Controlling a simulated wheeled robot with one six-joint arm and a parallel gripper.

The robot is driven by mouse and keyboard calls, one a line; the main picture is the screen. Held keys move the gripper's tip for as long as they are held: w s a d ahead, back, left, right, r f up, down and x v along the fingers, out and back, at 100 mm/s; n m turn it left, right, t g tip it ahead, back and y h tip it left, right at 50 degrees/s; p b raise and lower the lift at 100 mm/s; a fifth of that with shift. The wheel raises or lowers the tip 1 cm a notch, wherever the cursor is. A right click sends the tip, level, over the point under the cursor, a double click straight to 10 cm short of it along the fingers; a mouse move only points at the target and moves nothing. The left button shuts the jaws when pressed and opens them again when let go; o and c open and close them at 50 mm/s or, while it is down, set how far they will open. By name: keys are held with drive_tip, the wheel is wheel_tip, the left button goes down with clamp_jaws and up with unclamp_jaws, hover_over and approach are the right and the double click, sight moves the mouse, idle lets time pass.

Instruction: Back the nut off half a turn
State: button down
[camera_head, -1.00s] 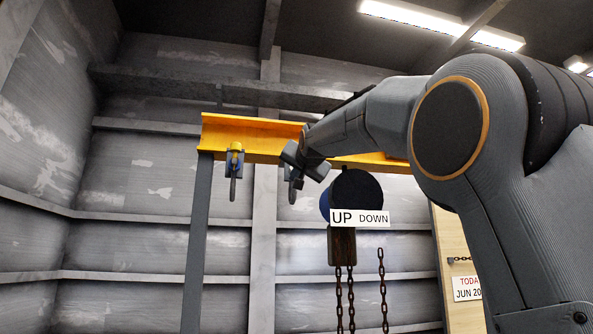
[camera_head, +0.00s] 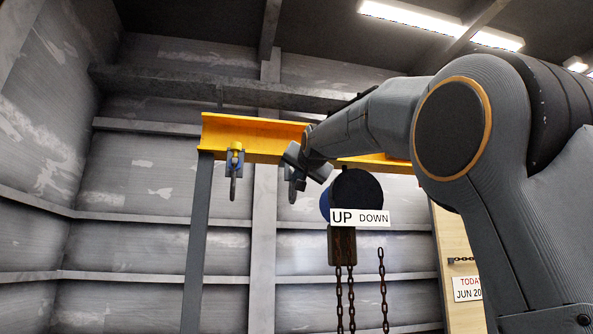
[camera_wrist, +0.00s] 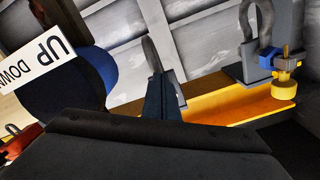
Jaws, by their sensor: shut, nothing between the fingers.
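A beam clamp with a blue body and a yellow knob-like part (camera_head: 236,147) sits on the yellow beam, with a grey shackle (camera_head: 233,186) hanging below. In the wrist view the clamp is at the right, with a small yellow piece (camera_wrist: 287,65) beside its blue part (camera_wrist: 268,57) and a larger yellow cylinder (camera_wrist: 284,88). I cannot tell surely which yellow piece is the nut. My gripper (camera_wrist: 157,80) is shut and empty, well apart from this clamp. In the head view my gripper is right of the clamp, by the beam. Another grey loop (camera_wrist: 151,54) shows behind my fingers.
The yellow beam (camera_head: 255,137) runs across on a grey post (camera_head: 196,240). A blue and black hoist (camera_head: 357,190) with an UP/DOWN sign (camera_head: 360,218) and chains (camera_head: 351,300) hangs close to my gripper's lower right. Open air lies between my gripper and the clamp.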

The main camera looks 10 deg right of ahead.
drive_tip(key=s+b, duration=0.3)
drive_tip(key=s, duration=0.3)
drive_tip(key=shift+f, duration=0.2)
idle(1.4)
